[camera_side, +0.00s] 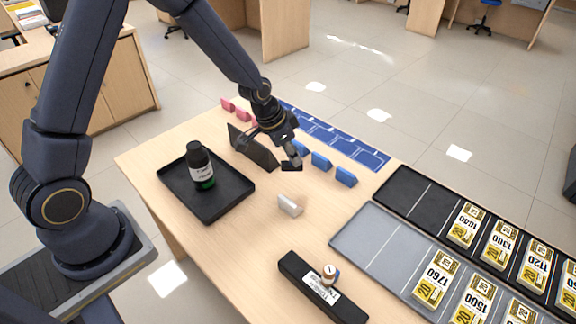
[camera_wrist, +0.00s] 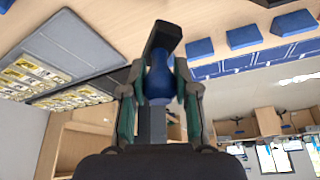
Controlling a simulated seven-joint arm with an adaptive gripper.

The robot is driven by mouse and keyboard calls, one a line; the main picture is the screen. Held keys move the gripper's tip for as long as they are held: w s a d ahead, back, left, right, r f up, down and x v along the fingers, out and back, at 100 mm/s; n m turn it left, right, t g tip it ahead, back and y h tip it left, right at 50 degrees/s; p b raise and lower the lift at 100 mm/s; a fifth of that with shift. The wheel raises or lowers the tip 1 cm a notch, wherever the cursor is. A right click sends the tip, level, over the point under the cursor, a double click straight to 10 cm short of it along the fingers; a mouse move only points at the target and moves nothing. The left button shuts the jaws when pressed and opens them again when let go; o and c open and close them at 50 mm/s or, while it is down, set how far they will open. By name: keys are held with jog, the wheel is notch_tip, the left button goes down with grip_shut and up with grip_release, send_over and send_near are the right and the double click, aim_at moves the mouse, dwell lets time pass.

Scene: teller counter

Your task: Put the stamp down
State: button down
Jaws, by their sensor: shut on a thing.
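The stamp has a blue rounded handle (camera_wrist: 158,88) and a dark base (camera_wrist: 163,40), seen at the centre of the wrist view. My gripper (camera_wrist: 158,74) is shut on the blue handle, one finger on each side. In the side view my gripper (camera_side: 288,152) is near the far part of the wooden table, and the stamp's dark base (camera_side: 291,167) shows just below it. The base is close to the table top; I cannot tell whether it touches. My fingers mostly hide the handle in the side view.
A dark upright panel (camera_side: 253,149) stands left of my gripper, and blue blocks (camera_side: 321,161) stand to its right. A black tray (camera_side: 236,196) holds a dark bottle (camera_side: 201,168). A white block (camera_side: 290,205) stands nearer. Note trays (camera_side: 360,240) are at right. Bare table lies between.

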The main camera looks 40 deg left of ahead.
jog(key=s+d+m+h, duration=0.2)
jog(key=s+d+m, duration=0.2)
jog(key=d, duration=1.3)
jog(key=shift+g, duration=0.4)
jog(key=w+d+f, duration=0.1)
jog(key=w+f, duration=0.2)
jog(key=w+d+f, duration=0.2)
jog(key=w, duration=0.2)
jog(key=w+d+f, duration=0.1)
jog(key=w+f, duration=0.2)
jog(key=w, duration=0.1)
jog(key=shift+w+d+f, duration=0.1)
jog(key=shift+d+f, duration=0.2)
jog(key=shift+w+f, duration=0.2)
jog(key=shift+f, duration=0.05)
jog(key=shift+w+d+f, duration=0.1)
jog(key=shift+f, duration=0.8)
jog(key=shift+w+d+f, duration=0.1)
jog(key=shift+f, duration=0.75)
jog(key=shift+f, duration=0.15)
jog(key=c, duration=0.9)
grip_release()
jog(key=shift+o, duration=0.2)
